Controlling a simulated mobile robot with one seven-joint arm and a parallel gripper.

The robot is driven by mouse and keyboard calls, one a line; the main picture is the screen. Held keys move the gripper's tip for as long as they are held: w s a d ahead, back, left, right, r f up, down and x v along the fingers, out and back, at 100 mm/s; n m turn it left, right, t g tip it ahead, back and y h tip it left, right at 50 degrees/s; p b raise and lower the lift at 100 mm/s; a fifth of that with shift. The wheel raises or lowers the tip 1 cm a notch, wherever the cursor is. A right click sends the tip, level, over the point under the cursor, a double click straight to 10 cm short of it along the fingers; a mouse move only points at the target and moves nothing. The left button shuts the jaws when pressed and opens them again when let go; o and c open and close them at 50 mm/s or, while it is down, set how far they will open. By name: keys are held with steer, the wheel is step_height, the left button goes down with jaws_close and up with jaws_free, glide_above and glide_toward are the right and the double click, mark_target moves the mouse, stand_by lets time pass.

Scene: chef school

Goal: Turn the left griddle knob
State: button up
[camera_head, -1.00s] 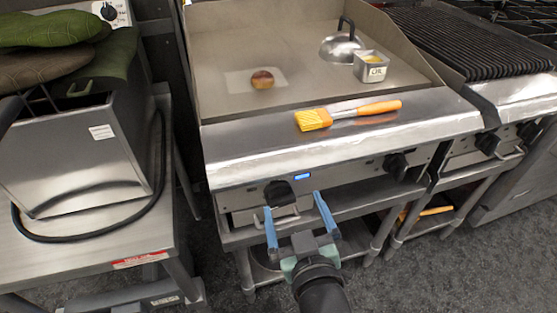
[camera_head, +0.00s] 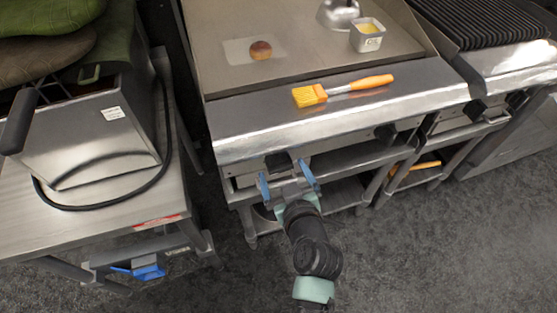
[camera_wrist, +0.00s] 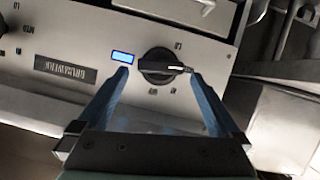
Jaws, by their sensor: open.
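The griddle (camera_head: 360,115) has a flat steel front ledge above the panel.
An orange brush (camera_head: 340,90) lies on the ledge. A bun (camera_head: 261,50) and an oil container (camera_head: 367,36) are on the cooking plate. A lit blue display (camera_wrist: 122,57) sits beside the knob. A steel side table (camera_head: 110,220) stands to the left, and a ribbed grill (camera_head: 485,22) to the right.

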mark_target(281, 167)
steer(key=shift+x, duration=2.5)
steer(key=shift+b, duration=0.3)
steer(key=c, duration=1.3)
